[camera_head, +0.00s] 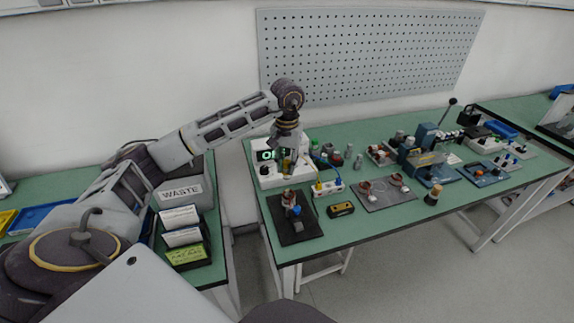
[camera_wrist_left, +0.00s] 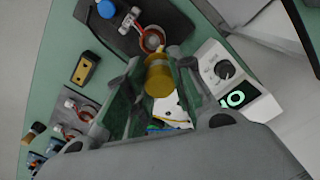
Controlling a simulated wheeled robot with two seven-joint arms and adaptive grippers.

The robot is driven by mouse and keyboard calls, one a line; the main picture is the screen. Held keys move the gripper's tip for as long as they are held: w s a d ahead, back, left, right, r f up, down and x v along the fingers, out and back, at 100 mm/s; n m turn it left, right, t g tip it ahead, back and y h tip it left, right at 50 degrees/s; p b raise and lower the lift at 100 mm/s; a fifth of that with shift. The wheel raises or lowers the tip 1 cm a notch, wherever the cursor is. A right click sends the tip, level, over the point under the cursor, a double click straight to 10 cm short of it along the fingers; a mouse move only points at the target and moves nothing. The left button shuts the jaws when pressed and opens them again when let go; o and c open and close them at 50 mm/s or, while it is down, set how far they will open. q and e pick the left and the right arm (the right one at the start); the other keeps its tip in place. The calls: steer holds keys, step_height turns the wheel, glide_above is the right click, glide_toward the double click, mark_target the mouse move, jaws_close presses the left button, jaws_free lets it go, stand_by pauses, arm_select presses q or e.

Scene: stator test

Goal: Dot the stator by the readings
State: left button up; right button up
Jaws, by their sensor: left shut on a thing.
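My left gripper (camera_head: 288,152) is shut on a yellow cylindrical thing (camera_wrist_left: 158,77), held upright beside the white meter (camera_head: 266,180). The meter's dark display (camera_head: 268,155) shows green characters I cannot fully read; its knob (camera_wrist_left: 225,69) shows in the left wrist view. A stator with a copper-coloured ring (camera_wrist_left: 151,40) sits on a black mat (camera_head: 303,230), beside a blue knob (camera_wrist_left: 103,8). In the head view this stator (camera_head: 289,197) is just below the gripper. More stators (camera_head: 366,187) lie on a grey mat (camera_head: 378,205). My right gripper is not in view.
A small white block with coloured leads (camera_head: 328,187) and a yellow-and-black box (camera_head: 340,209) lie right of the black mat. A wooden-handled item (camera_head: 432,195) stands near the front edge. Crowded devices fill the right. A WASTE bin (camera_head: 183,190) and card tray (camera_head: 186,255) are left.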

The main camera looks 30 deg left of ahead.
arm_select(q)
steer(key=shift+r, duration=0.6)
steer(key=shift+p, duration=0.35)
